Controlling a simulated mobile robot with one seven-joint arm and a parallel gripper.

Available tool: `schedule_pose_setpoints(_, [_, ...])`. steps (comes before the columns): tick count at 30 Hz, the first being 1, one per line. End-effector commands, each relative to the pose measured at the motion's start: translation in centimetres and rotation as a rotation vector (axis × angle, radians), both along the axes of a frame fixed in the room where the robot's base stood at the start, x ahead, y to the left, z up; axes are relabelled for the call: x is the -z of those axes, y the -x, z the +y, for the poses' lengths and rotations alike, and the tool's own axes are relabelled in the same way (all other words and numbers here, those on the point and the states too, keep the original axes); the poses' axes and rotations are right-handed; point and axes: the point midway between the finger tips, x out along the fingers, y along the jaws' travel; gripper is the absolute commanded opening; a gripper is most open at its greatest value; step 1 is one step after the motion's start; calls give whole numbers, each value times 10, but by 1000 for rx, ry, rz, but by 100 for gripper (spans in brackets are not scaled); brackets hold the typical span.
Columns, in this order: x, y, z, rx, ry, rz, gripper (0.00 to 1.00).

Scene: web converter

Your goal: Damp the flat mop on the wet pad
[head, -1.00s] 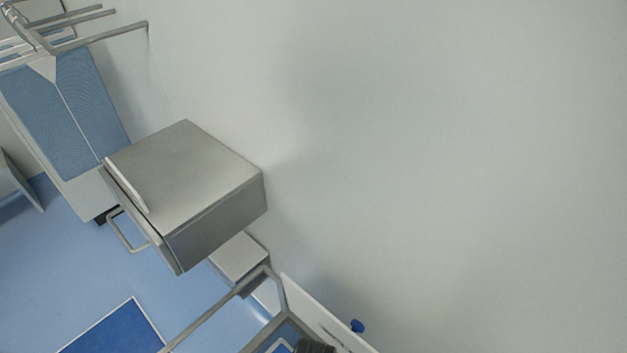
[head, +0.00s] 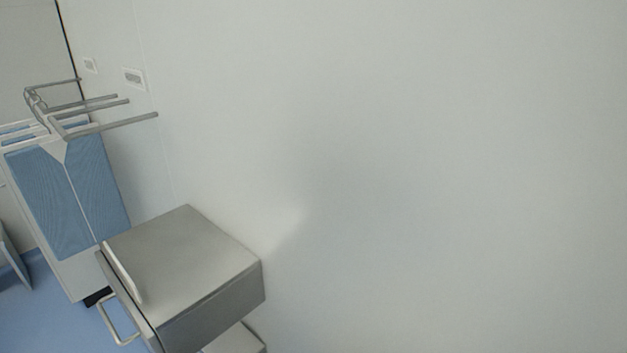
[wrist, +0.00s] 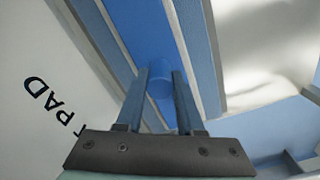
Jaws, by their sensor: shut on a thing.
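In the wrist view my gripper (wrist: 160,82) is shut on the short round blue handle (wrist: 158,80) of what looks like the flat mop (wrist: 138,30). The mop is a long blue plate with grey edge strips and paler blue bands along its sides, running diagonally across the picture. A white surface (wrist: 35,45) at the left carries dark lettering, "T PAD", partly cut off by my gripper. The wet pad itself I cannot make out for sure; whether the mop touches anything is hidden. The head view shows neither mop nor gripper.
In the head view a steel cabinet (head: 185,262) with a bar handle stands against the bare pale wall (head: 420,170). Behind it is a blue-fronted unit (head: 65,205) with metal rails (head: 110,122) above. Blue floor (head: 45,315) shows at lower left.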

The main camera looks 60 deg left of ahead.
Motion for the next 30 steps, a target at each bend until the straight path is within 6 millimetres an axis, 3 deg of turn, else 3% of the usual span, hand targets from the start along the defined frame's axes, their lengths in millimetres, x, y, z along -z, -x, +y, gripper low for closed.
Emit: schedule_pose_setpoints(30, [9, 0, 0, 0, -1, 0, 0])
